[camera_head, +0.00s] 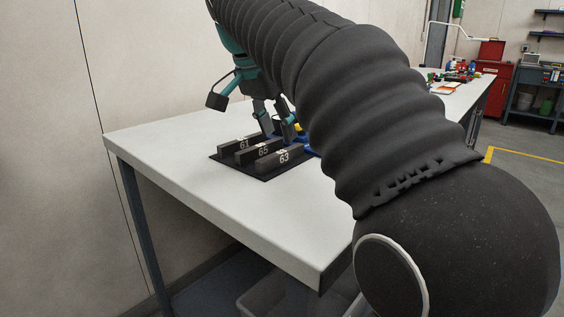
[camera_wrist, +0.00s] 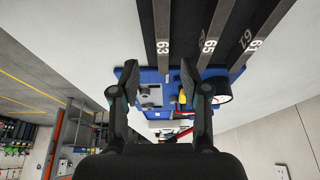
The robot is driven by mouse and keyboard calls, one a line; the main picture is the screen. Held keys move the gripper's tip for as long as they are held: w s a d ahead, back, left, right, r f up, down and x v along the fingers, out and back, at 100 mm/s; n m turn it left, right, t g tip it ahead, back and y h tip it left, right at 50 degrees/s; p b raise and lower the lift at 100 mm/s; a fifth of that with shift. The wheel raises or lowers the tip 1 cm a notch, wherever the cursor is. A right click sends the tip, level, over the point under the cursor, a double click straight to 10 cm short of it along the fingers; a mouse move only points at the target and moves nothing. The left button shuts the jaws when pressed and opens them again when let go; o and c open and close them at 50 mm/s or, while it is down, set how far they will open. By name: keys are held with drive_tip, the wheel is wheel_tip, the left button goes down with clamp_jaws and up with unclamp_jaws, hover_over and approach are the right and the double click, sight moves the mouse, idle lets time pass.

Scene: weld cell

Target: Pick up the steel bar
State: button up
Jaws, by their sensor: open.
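Three dark steel-like bars lie side by side on a black mat (camera_head: 262,179) on the white table. They are marked 61 (camera_head: 236,147), 65 (camera_head: 257,152) and 63 (camera_head: 282,160); I cannot tell which one the task means. In the wrist view the ends of bar 63 (camera_wrist: 161,25), bar 65 (camera_wrist: 208,38) and bar 61 (camera_wrist: 250,40) show at the top. My gripper (camera_head: 278,124) is open and empty at the far ends of the bars. In the wrist view my gripper (camera_wrist: 160,70) has its fingertips either side of bar 63's line. Contact cannot be told.
A blue fixture (camera_wrist: 150,97) with a round gauge (camera_wrist: 217,90) stands beyond the bar ends, close to my fingers. The white table (camera_head: 190,205) is clear at its near left. A red cabinet (camera_head: 492,78) stands far right.

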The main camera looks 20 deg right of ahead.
sight(280, 152)
drive_tip(key=shift+a+b+x, duration=0.15)
drive_tip(key=shift+b+x, duration=0.05)
drive_tip(key=shift+x, duration=0.7)
drive_tip(key=shift+a+b+x, duration=0.15)
drive_tip(key=shift+b+x, duration=0.1)
drive_tip(key=shift+x, duration=0.65)
drive_tip(key=shift+a+b+x, duration=0.2)
drive_tip(key=shift+x, duration=0.7)
drive_tip(key=shift+s+f, duration=0.1)
drive_tip(key=shift+f, duration=0.05)
clamp_jaws()
